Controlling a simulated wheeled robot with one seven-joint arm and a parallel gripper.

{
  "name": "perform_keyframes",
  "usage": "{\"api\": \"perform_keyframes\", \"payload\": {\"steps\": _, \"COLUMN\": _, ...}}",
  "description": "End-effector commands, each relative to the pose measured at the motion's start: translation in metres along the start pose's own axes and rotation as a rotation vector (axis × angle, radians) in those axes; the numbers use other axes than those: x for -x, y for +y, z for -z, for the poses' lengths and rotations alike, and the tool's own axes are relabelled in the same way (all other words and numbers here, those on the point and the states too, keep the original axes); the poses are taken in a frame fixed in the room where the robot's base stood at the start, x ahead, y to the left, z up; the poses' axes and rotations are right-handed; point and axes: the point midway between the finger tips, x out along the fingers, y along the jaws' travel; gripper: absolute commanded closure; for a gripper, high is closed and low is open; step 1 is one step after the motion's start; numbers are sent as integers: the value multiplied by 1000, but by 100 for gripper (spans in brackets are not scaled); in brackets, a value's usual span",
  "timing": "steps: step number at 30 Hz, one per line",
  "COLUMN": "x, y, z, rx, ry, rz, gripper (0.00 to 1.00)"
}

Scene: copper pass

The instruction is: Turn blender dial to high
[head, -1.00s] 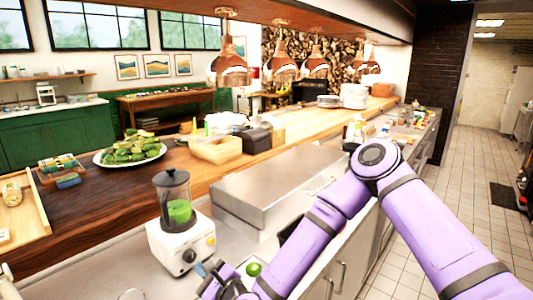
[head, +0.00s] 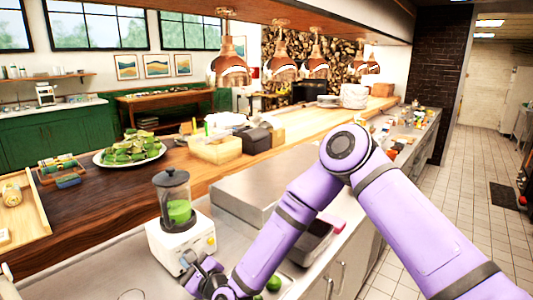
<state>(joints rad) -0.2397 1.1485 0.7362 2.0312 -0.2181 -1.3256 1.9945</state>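The blender stands on the steel counter at the lower left of the head view. It has a white base (head: 165,240), a clear jar with a dark lid, and green contents (head: 179,211). A small yellow knob or button shows on the right of its base. My gripper (head: 192,264) is at the lower front of the base, where the dark dial was visible earlier. The dial is now mostly or wholly hidden behind the fingers. I cannot tell whether they touch it, or whether they are open or shut.
A large steel box (head: 255,200) stands on the counter right of the blender. A dark tray (head: 312,243) and a lime (head: 273,283) lie near my forearm. A plate of green vegetables (head: 130,164) and a wooden tray (head: 22,232) sit on the wooden bar behind.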

Motion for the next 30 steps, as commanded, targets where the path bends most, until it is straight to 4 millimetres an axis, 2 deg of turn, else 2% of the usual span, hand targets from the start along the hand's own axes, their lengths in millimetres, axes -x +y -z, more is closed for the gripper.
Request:
{"api": "perform_keyframes", "payload": {"steps": 7, "x": -11, "y": -1, "z": -1, "rx": -1, "ry": -2, "rz": 2, "gripper": 100}}
{"api": "perform_keyframes", "payload": {"steps": 30, "x": -12, "y": -2, "z": -1, "rx": -1, "ry": -8, "rz": 2, "gripper": 100}}
